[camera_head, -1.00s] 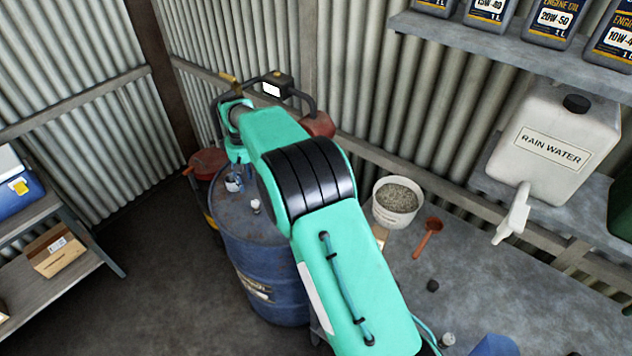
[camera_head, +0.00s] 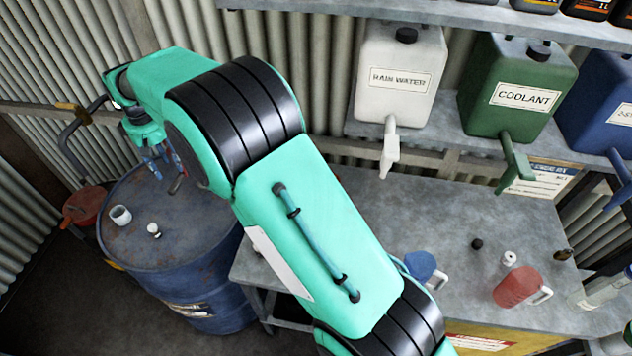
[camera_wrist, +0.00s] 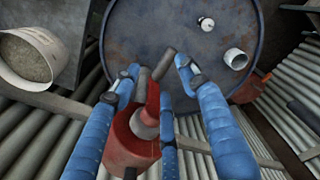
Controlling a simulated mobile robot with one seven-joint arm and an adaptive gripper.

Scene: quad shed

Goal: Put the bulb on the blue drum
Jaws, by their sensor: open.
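The blue drum (camera_head: 190,262) stands at the left in the head view, and its rusty top fills the upper middle of the wrist view (camera_wrist: 150,30). A small white thing that looks like the bulb (camera_head: 154,230) sits on that top; it also shows in the wrist view (camera_wrist: 206,23). My gripper (camera_head: 160,163) is above the far side of the drum top, apart from the bulb. In the wrist view its blue fingers (camera_wrist: 157,70) are spread and hold nothing that I can make out. A red thing with a grey spout (camera_wrist: 146,122) shows between them.
A white cup (camera_head: 121,214) stands on the drum beside the bulb. A red container (camera_head: 84,205) is left of the drum. The workbench (camera_head: 400,205) at right carries a red jug (camera_head: 520,287) and a blue jug (camera_head: 420,266). A pail of granules (camera_wrist: 30,55) is left in the wrist view.

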